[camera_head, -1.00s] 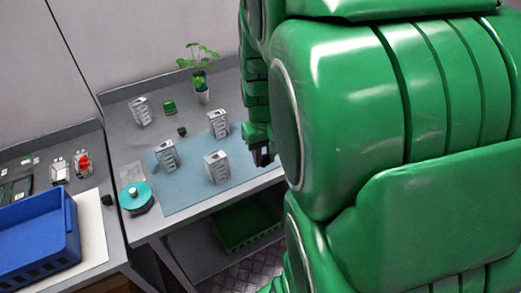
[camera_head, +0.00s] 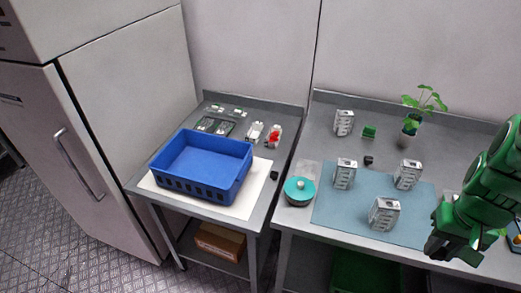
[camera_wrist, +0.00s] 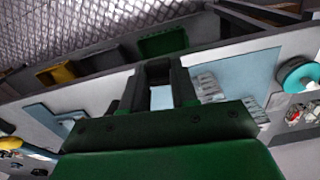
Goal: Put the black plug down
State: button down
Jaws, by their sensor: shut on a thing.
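My gripper (camera_head: 452,250) is at the right of the head view, in front of the right table's front edge. In the wrist view my gripper (camera_wrist: 158,78) is shut on the black plug (camera_wrist: 158,66), a dark block between the fingertips. The plug cannot be told apart from the dark fingers in the head view. A small black block (camera_head: 368,160) lies on the right table behind the blue mat (camera_head: 330,212). Another small black piece (camera_head: 274,175) lies near the right edge of the left table.
Several grey-white modules (camera_head: 384,213) stand on and behind the mat. A teal round object (camera_head: 299,191) sits left of it. A potted plant (camera_head: 409,130) and a small green block (camera_head: 369,131) are behind. A blue crate (camera_head: 205,190) fills much of the left table. Bare tabletop shows behind the mat.

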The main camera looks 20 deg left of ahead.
jog(key=w+a+f+n, duration=0.2)
jog(key=w+a+n, duration=0.1)
jog(key=a, duration=0.5)
jog(key=w+a+f+n, duration=0.2)
jog(key=w+a, duration=0.1)
jog(key=a, duration=0.5)
jog(key=s+a+f+n, duration=0.1)
jog(key=a+f+n, duration=0.15)
jog(key=a, duration=0.65)
jog(key=s+a+f+n, duration=0.2)
jog(key=a+n, duration=0.1)
jog(key=a, duration=0.7)
send_over(262, 210)
jog(key=shift+m, duration=0.25)
jog(key=f, duration=0.8)
jog(key=shift+s+d, duration=0.3)
jog(key=shift+s, duration=0.1)
jog(key=shift+w+a+f, duration=0.3)
jog(key=shift+w+f, duration=0.15)
jog(key=shift+f, duration=1.8)
jog(key=shift+f, duration=0.15)
jog(key=c, duration=0.9)
grip_release()
